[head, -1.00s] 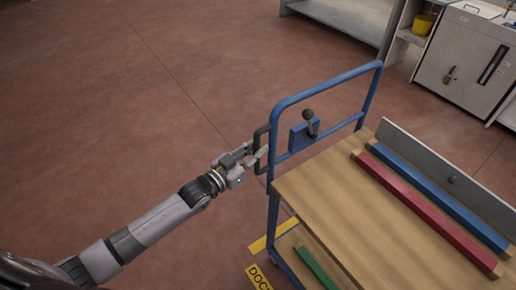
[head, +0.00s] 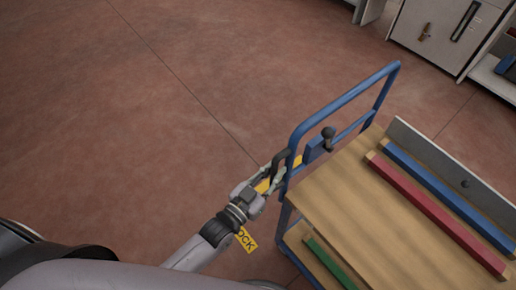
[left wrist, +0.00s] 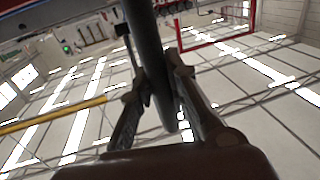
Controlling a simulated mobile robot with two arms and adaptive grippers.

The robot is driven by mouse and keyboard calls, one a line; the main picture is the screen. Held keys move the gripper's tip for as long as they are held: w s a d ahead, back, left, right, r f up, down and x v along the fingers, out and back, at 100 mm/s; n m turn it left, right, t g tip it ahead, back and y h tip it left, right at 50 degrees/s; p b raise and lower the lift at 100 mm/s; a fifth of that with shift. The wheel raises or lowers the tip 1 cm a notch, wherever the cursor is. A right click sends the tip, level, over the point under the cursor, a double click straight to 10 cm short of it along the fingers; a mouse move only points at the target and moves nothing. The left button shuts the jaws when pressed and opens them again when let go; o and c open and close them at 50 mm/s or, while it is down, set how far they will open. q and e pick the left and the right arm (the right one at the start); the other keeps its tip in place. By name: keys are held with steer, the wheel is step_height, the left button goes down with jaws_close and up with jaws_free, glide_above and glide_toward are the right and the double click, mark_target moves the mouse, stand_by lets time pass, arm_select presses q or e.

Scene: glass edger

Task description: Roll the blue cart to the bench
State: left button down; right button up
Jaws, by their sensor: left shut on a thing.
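The blue cart (head: 345,97) stands at the right of the head view. It has a blue tube frame and a wooden top, and its lower right part is cut off by the picture edge. My left gripper (head: 274,178) is at the cart's left end, shut on the black handle (head: 283,157) on the blue frame. In the left wrist view the dark handle bar (left wrist: 150,45) runs between the two fingers of my left gripper (left wrist: 157,88). My right gripper is not in view. No bench can be made out for certain.
A red bar (head: 437,215) and a blue bar (head: 440,193) lie on the cart top beside a grey upright panel (head: 450,170). A green bar (head: 325,262) lies on the lower shelf. A yellow dock marking (head: 246,240) is on the floor. A grey cabinet (head: 440,30) stands far right. The floor at left is clear.

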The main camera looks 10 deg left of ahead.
arm_select(q)
steer(key=s+d+p, duration=0.1)
steer(key=s+d, duration=0.8)
steer(key=d, duration=0.3)
steer(key=shift+s+d, duration=0.15)
steer(key=shift+s, duration=0.2)
steer(key=c, duration=1.9)
jaws_free()
steer(key=o, duration=0.4)
steer(key=shift+d, duration=0.15)
steer(key=shift+c, duration=0.2)
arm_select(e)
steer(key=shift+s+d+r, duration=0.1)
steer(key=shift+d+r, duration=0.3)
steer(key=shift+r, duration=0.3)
